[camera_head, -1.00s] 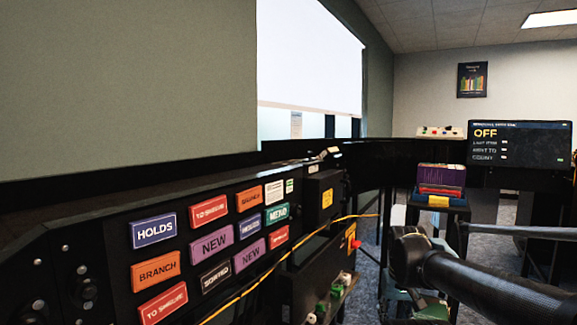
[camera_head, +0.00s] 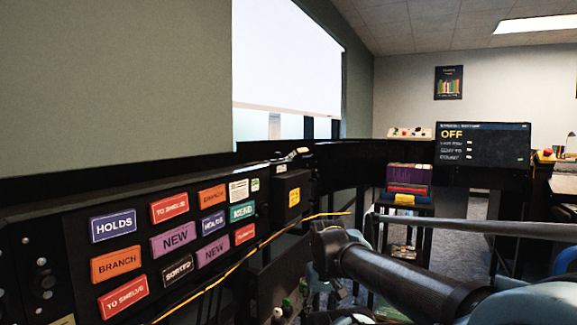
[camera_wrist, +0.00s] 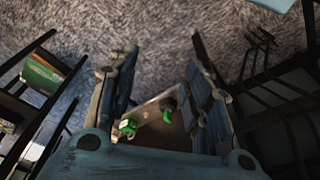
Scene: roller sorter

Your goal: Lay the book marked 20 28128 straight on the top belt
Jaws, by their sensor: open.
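A stack of books (camera_head: 408,178) in purple, red and yellow sits on a small dark stand right of centre in the head view. No mark 20 28128 can be read on any of them. A dark sorter (camera_head: 130,195) runs along the left wall; its top belt cannot be made out clearly. My gripper (camera_wrist: 163,65) is open and empty in the wrist view, with carpet beyond its fingers. Green-edged books or papers (camera_wrist: 42,72) lie on a dark stand at the left of the wrist view. My gripper's fingers cannot be made out in the head view.
Coloured label plates (camera_head: 176,238) cover the sorter's front, with a yellow cable (camera_head: 245,263) below. Small green items (camera_wrist: 128,127) lie beyond my fingers. Dark frame legs (camera_wrist: 262,70) stand at the wrist view's right.

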